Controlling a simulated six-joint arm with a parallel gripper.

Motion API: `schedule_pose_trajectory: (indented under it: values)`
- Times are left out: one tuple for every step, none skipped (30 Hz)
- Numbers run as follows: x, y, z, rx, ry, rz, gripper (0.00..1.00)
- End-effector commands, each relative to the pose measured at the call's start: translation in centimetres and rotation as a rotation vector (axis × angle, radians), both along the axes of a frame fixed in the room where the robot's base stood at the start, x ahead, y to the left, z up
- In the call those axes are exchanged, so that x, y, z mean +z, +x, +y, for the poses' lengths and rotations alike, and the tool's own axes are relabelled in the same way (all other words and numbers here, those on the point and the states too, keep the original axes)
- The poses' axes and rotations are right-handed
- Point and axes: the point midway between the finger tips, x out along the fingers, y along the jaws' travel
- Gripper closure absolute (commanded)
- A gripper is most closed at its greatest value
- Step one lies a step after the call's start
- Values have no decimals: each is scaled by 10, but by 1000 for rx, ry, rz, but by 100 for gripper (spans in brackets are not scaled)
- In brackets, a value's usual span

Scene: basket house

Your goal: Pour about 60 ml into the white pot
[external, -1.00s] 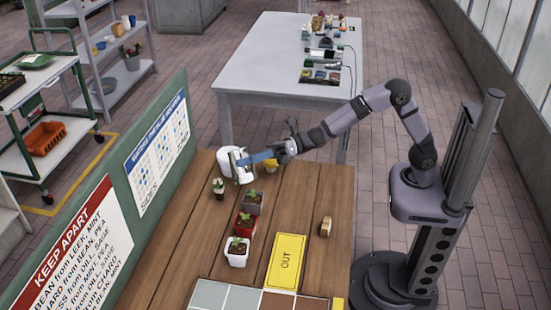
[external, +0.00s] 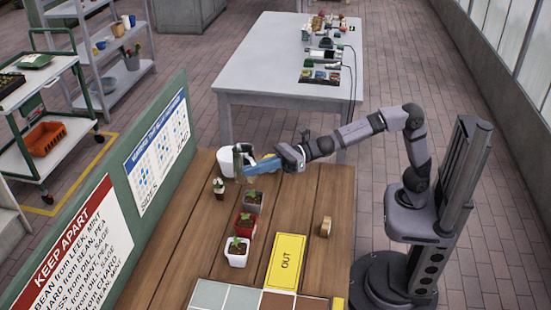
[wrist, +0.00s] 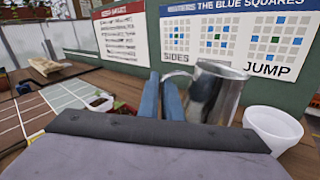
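A shiny metal jug (wrist: 218,92) hangs at my gripper, and it also shows in the external view (external: 239,160). My gripper (wrist: 162,97) has its blue fingers close together at the jug's handle. The jug looks roughly upright, and its contents are hidden. In the external view my gripper (external: 256,164) is at the far end of the wooden table. The white pot (external: 236,260) holds a green seedling and stands nearer the front, apart from the jug. A white rim (wrist: 101,104) shows left of the fingers in the wrist view.
A white bucket (external: 226,161) stands beside the jug. A red pot (external: 244,226), a grey pot (external: 252,207) and a small cactus (external: 219,188) stand between the jug and white pot. A green signboard (external: 160,150) edges the table. A yellow OUT mat (external: 286,262) lies right.

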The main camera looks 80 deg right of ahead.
Motion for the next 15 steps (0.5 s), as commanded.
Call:
schedule_pose_trajectory:
  values:
    - [-3,-2,2,2,-14,-20,100]
    - [-3,-3,3,3,-24,-28,100]
    - [-3,-4,4,2,-38,-39,100]
    - [-4,-5,5,2,-49,-48,100]
    - [-4,-5,6,2,-58,-56,100]
    - [-4,-6,7,2,-70,-64,100]
    - [-5,-6,7,1,-80,-72,100]
    - [-5,-7,8,1,-90,-80,100]
    - [-5,-7,8,1,-101,-90,100]
    - [-5,-8,9,1,-109,-96,100]
    - [-4,-8,9,0,-117,-103,100]
    - [-4,-9,10,0,-126,-110,100]
    - [-4,-9,11,0,-133,-116,100]
    - [-4,-10,11,1,-140,-121,100]
    - [-4,-10,12,1,-148,-127,100]
